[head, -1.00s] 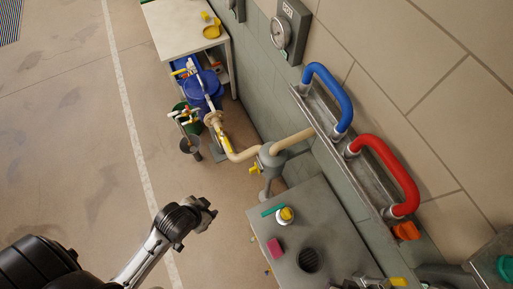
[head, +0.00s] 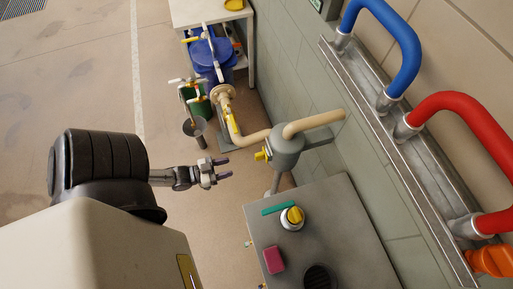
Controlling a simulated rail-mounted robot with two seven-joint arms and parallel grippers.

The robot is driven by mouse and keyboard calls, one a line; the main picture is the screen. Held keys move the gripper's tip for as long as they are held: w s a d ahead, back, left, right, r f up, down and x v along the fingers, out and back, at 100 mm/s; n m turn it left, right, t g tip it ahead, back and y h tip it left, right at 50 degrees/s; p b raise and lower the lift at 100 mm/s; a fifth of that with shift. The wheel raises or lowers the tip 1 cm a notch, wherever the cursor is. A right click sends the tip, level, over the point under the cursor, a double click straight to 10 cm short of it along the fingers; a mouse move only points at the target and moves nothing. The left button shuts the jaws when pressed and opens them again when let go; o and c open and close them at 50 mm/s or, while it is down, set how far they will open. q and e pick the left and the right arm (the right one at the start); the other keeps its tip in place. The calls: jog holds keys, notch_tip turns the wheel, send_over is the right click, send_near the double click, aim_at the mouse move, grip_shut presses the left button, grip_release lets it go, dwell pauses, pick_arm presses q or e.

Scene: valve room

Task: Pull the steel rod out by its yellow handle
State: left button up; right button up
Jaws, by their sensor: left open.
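A small yellow handle (head: 261,155) sticks out at the left side of the grey round housing (head: 287,146) on the beige pipe. No steel rod shows clearly; I cannot tell whether one sits behind this handle. Another yellow lever (head: 233,121) lies along the beige pipe further back. My left gripper (head: 228,168) is open and empty, its fingers pointing right toward the yellow handle, with a gap between them. It touches nothing that I can see. My right gripper is out of view.
A grey bench (head: 335,215) with a teal bar (head: 278,208), a yellow-topped white jar (head: 293,217) and a pink block (head: 273,260) stands in front. Blue (head: 392,45) and red (head: 470,130) pipes run along the wall at right.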

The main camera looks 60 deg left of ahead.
aim_at(256, 155)
pick_arm(q)
jog(key=shift+t, duration=0.4)
jog(key=w, duration=1.2)
jog(key=shift+w+d+f+b, duration=0.1)
jog(key=shift+w+f+b, duration=0.25)
jog(key=shift+w+b, duration=0.05)
jog(key=shift+c, duration=0.3)
grip_shut()
